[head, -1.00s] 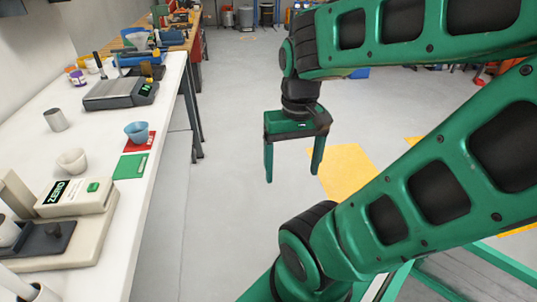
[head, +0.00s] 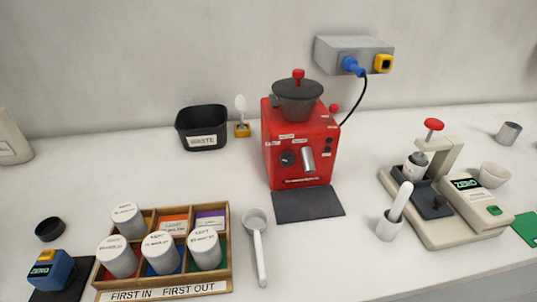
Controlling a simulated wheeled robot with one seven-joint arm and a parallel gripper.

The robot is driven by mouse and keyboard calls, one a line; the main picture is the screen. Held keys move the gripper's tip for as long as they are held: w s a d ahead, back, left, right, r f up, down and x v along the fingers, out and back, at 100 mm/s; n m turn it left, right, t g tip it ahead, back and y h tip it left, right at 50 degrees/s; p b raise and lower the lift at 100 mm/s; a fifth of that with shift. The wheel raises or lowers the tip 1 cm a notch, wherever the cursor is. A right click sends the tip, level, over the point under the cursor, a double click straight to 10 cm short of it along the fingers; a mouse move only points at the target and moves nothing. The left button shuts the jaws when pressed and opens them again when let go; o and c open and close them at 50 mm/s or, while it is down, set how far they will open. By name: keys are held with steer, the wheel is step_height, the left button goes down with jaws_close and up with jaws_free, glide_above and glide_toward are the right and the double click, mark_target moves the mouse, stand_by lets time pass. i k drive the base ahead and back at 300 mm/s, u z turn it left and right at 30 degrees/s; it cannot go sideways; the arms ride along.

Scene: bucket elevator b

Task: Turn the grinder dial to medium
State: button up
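A red grinder (head: 305,140) with a dark hopper on top stands against the back wall in the middle of the head view. A black round dial (head: 287,158) sits on the left of its front face, left of a silver spout (head: 308,160). Small white labels sit around the dial, but their words and the dial's pointer are too small to read. My gripper is outside the current head view.
A dark mat (head: 308,203) lies before the grinder, with a white-handled scoop (head: 257,240) to its left. A wooden rack (head: 228,272) holds several canisters. A black waste bin (head: 203,127) stands at the back; a beige scale (head: 455,205) stands right.

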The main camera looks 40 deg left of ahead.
mark_target(287, 159)
steer(key=u, duration=2.45)
steer(key=k, duration=0.25)
steer(key=z, duration=0.4)
